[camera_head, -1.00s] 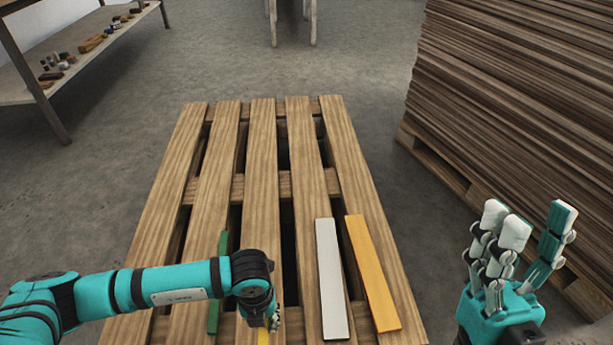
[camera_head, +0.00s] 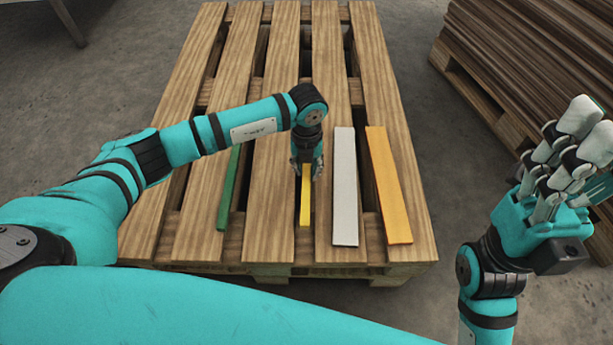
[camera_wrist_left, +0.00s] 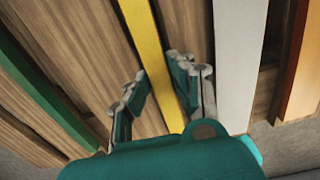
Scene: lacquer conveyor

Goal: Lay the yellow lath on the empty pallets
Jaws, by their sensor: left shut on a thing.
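My left gripper (camera_head: 306,172) is shut on the yellow lath (camera_head: 305,208), which points along the slats of the wooden pallet (camera_head: 190,205). In the left wrist view, its fingers (camera_wrist_left: 160,95) stand on both sides of the yellow lath (camera_wrist_left: 148,45). The lath is at or just above the pallet top; I cannot tell whether it touches. The hand hides its far part in the head view. A green lath (camera_head: 229,192) lies to its left, a white lath (camera_head: 345,190) and an orange lath (camera_head: 388,185) to its right. My right gripper (camera_head: 585,145) is open and empty, right of the pallet.
A stack of brown boards (camera_head: 540,50) stands on another pallet (camera_head: 480,90) at the back right. A table leg (camera_head: 68,22) shows at the top left. The far half of the near pallet is bare.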

